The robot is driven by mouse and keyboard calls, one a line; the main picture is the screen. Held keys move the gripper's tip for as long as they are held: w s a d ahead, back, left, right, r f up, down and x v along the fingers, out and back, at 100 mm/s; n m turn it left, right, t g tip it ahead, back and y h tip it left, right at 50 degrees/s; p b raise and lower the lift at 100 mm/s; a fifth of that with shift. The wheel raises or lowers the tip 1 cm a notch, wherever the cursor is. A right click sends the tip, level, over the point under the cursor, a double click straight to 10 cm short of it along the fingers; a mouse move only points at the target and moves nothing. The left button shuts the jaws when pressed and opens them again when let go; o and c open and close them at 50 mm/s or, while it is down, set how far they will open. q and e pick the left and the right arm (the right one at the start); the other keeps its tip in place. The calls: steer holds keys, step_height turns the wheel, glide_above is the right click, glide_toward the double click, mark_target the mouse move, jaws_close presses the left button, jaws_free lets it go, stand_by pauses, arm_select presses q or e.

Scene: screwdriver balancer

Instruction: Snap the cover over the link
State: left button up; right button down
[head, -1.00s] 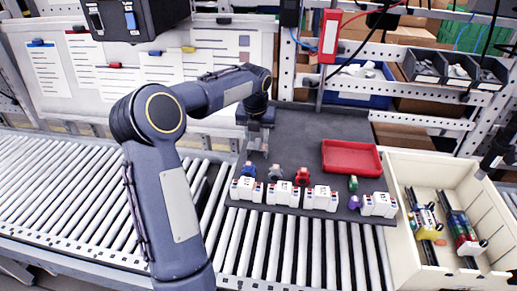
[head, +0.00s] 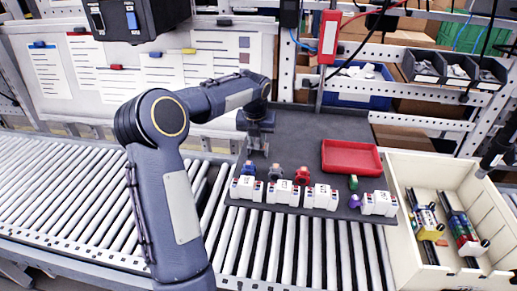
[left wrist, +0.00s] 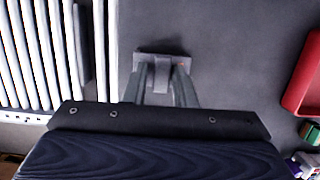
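My left gripper (head: 259,148) is low over the dark mat (head: 315,128), behind the row of white blocks. In the left wrist view, its two fingers (left wrist: 161,78) stand apart around a small grey piece (left wrist: 162,66) with a flat plate at its far end. I cannot tell whether the fingers grip that piece. Several white blocks (head: 283,193) stand along the mat's front edge. Blue (head: 249,169), grey (head: 276,171) and red (head: 302,175) knob-like pieces are behind them. I cannot tell which parts are the cover and the link. My right gripper is not in view.
A red tray (head: 351,172) is on the mat's right side. Green (head: 353,183) and purple (head: 354,202) pieces lie in front of it. A cream bin (head: 404,226) at right holds two rails with coloured modules. Roller conveyor (head: 75,185) runs left. The mat's middle is clear.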

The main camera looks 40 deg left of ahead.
mark_target(257, 141)
arm_select(q)
steer(key=shift+s+d+f, duration=0.1)
steer(key=shift+s+f, duration=0.1)
steer(key=shift+f, duration=0.35)
steer(key=shift+s+f, duration=0.15)
steer(key=shift+f, duration=0.35)
jaws_close()
steer(key=shift+w+r+p, duration=0.2)
steer(key=shift+r+p, duration=0.25)
steer(key=shift+r, duration=0.15)
steer(key=shift+w+r+p, duration=0.15)
steer(key=shift+r+p, duration=0.3)
steer(key=shift+r, duration=0.1)
steer(key=shift+a+r, duration=0.2)
steer(key=shift+w+v, duration=0.2)
steer(key=shift+v, duration=0.55)
steer(key=shift+w+v, duration=0.15)
steer(key=shift+v, duration=0.6)
steer(key=shift+w+v, duration=0.2)
steer(key=shift+v, duration=0.6)
steer(key=shift+a+r, duration=0.1)
steer(key=shift+a, duration=0.05)
steer(key=shift+r, duration=0.15)
